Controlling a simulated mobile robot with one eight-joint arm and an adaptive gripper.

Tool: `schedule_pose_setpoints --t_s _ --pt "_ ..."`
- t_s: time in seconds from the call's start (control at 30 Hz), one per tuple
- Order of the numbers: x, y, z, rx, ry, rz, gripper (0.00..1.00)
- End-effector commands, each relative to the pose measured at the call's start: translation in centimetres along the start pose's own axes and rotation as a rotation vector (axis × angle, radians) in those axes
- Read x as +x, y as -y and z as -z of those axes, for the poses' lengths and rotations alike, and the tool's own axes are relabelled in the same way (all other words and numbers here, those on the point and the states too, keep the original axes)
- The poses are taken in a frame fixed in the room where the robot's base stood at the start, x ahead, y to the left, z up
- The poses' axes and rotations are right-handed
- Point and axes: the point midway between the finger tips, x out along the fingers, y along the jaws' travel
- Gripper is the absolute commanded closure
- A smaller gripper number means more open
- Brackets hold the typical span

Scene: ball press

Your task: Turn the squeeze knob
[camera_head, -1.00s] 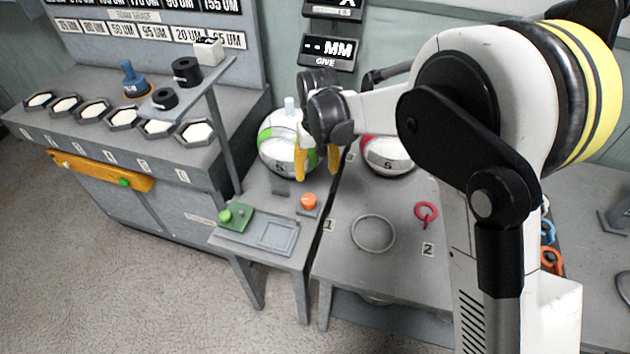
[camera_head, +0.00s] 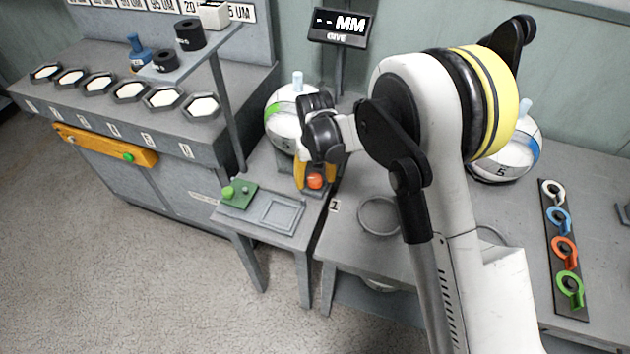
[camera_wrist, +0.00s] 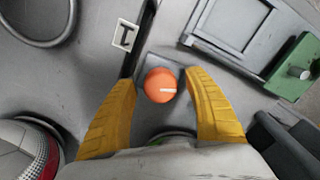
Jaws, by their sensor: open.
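The squeeze knob looks to be the orange round knob (camera_head: 314,181) on the small grey table. In the wrist view the orange knob (camera_wrist: 160,85) has a white mark on its top and sits on a grey base. My gripper (camera_head: 316,180) is above it, pointing down. In the wrist view its two yellow fingers (camera_wrist: 165,104) are open, one on each side of the knob, with gaps between them and the knob. My gripper is empty. Part of the knob's base is hidden by the fingers in the head view.
A white ball with a green band (camera_head: 284,122) stands behind my gripper. A grey ring (camera_head: 379,215) lies on the table to the right. A post (camera_head: 228,110) rises at left.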

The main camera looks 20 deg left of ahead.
Motion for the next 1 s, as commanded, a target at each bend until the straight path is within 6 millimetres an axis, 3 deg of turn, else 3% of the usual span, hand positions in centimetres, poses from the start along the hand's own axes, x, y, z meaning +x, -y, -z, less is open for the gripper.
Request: schedule_pose_setpoints --t_s 0.2,0.37,0.4,0.77,1.0 --pt "-0.03 -0.01 0.0 0.0 0.0 0.0 0.4" --pt "-0.04 -0.01 0.0 0.0 0.0 0.0 0.89" --pt "-0.04 -0.01 0.0 0.0 0.0 0.0 0.92" --pt "-0.01 0.01 -0.02 0.021 0.0 0.0 0.92" --pt "0.01 0.06 -0.03 0.131 0.001 0.0 0.92"
